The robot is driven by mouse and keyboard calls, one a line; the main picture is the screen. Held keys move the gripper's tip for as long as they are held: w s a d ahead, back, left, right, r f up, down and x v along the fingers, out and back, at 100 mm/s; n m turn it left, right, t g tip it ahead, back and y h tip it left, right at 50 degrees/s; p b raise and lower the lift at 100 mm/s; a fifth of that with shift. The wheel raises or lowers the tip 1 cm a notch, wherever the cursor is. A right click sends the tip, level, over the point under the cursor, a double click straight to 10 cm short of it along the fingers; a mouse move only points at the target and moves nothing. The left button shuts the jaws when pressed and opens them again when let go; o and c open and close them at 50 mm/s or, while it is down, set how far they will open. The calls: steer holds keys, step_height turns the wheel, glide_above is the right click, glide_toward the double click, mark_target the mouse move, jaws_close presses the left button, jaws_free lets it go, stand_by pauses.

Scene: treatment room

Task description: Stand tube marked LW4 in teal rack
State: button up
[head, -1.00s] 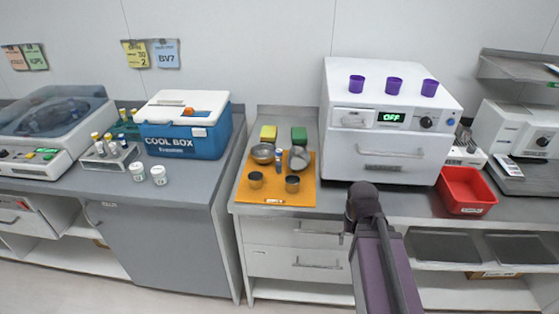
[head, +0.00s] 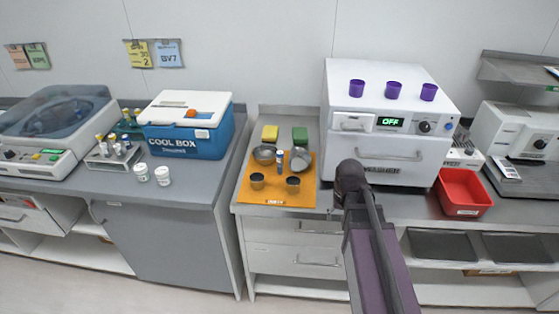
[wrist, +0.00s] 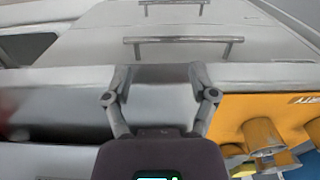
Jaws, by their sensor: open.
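Several capped tubes (head: 113,146) are in a pale rack (head: 104,163) on the left bench. Behind it is a teal-green rack (head: 133,127), partly hidden and also with tubes; no LW4 label is legible. My gripper (head: 350,172) is at the bench's front edge, right of the mat. In the wrist view my gripper (wrist: 160,80) is open with nothing between its fingers.
The orange mat (head: 248,194) also holds metal cups, with sponges behind it. A blue cool box (head: 185,143) and two white jars stand on the left bench. A white oven (head: 385,164) with purple cups on top and a red bin (head: 463,190) are to the right. A gap separates the benches.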

steer(key=w+a+r+p, duration=1.1)
steer(key=w+r, duration=0.1)
steer(key=w, duration=0.2)
step_height(320, 180, up, 7)
steer(key=p, duration=0.7)
glide_above(280, 152)
steer(key=shift+w+f+b, duration=0.1)
steer(key=shift+w+b, duration=0.15)
steer(key=shift+b, duration=0.05)
steer(key=shift+f, duration=0.1)
step_height(280, 152, down, 8)
steer(key=b, duration=0.8)
steer(key=shift+f+b, duration=0.25)
steer(key=shift+b, duration=0.05)
steer(key=shift+s+f, duration=0.1)
steer(key=f+b, duration=0.3)
steer(key=shift+s, duration=0.25)
steer(key=shift+f+b, duration=1)
steer(key=shift+b, duration=0.1)
